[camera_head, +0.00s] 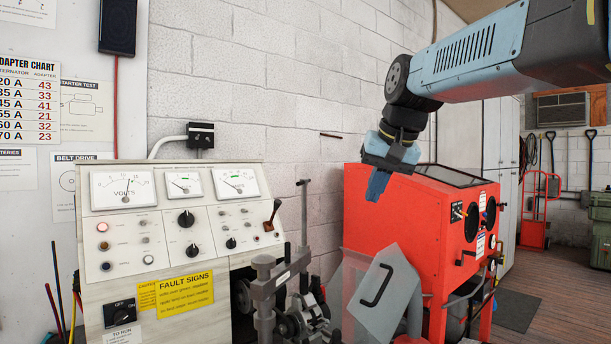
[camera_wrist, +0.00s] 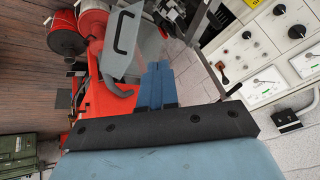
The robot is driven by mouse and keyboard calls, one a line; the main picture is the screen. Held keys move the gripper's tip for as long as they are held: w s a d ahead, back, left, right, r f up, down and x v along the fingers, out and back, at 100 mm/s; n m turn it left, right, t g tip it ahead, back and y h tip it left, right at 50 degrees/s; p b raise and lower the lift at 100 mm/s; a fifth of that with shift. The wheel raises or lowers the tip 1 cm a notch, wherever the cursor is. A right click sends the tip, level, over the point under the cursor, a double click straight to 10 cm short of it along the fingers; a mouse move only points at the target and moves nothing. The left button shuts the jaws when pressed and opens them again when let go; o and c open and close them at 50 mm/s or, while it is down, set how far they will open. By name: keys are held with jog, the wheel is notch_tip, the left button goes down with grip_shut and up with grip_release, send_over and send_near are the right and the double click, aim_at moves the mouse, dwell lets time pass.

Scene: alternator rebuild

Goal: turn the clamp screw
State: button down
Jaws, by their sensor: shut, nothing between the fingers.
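The clamp screw (camera_head: 304,215) appears to be the upright grey rod with a short crossbar at its top, standing over the dark metal clamp (camera_head: 267,290) at the right side of the test bench. My gripper (camera_head: 376,187) is shut and empty. It hangs in the air in front of the red cabinet, to the right of the screw in the head view and clearly apart from it. In the wrist view my blue fingers (camera_wrist: 158,72) are together with nothing between them.
The test bench panel (camera_head: 180,225) with dials, knobs and a small lever stands left of the clamp. The red cabinet (camera_head: 400,215), with a grey handled panel (camera_head: 385,290) in front, stands right. A white block wall (camera_head: 250,80) lies behind. The air between gripper and screw looks clear.

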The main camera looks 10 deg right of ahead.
jog(key=w+a+r+y, duration=0.2)
jog(key=w+a+r, duration=0.2)
jog(key=w+r, duration=0.7)
jog(key=a+r+x, duration=0.1)
jog(key=a+x, duration=0.1)
jog(key=x, duration=1)
jog(key=shift+a+m, duration=0.3)
jog(key=shift+m, duration=0.1)
jog(key=shift+w+f, duration=0.1)
